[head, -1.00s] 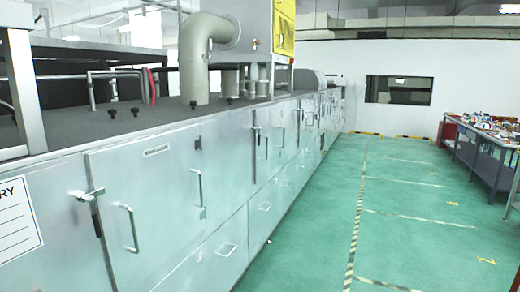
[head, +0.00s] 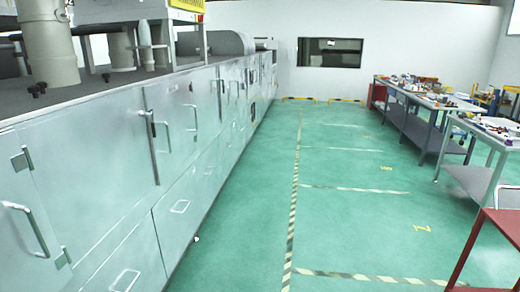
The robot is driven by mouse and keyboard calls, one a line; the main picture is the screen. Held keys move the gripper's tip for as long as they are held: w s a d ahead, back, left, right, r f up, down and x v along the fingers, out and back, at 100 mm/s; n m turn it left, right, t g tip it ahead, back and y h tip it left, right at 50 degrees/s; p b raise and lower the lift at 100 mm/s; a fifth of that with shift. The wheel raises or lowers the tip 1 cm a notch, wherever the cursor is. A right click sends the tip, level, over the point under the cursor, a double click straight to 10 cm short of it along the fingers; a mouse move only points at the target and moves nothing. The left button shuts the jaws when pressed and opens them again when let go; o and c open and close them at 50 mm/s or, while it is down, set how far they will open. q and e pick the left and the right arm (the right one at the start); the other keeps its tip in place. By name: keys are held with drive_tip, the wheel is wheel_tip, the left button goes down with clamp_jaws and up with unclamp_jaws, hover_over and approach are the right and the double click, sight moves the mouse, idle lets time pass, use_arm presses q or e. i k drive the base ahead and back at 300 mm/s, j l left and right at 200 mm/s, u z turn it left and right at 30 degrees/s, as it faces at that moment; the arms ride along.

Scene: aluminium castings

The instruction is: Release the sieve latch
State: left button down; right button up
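No part that I can surely name as the sieve latch shows. A long grey metal machine (head: 85,165) runs along the left side with several doors and drawers. A latch handle (head: 150,125) sits on the edge of one door, and a bar handle (head: 192,122) is on the door beyond it. A nearer door at the lower left has a curved handle (head: 30,228), with a hinge (head: 22,160) above it. All the doors in view look shut. Neither of my grippers is in view.
Open green floor (head: 245,215) with striped tape lines (head: 293,200) lies right of the machine. Workbenches (head: 430,105) loaded with small items stand along the right. A red frame (head: 485,240) is at the lower right. A white wall with a dark window (head: 330,53) closes the far end.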

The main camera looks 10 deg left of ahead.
sight(150, 113)
drive_tip(key=i, duration=0.7)
drive_tip(key=i+l+u, duration=0.1)
drive_tip(key=i, duration=1.3)
drive_tip(key=i+l+u, duration=0.15)
drive_tip(key=i+u, duration=0.3)
drive_tip(key=i+l+u, duration=1.3)
drive_tip(key=k, duration=0.1)
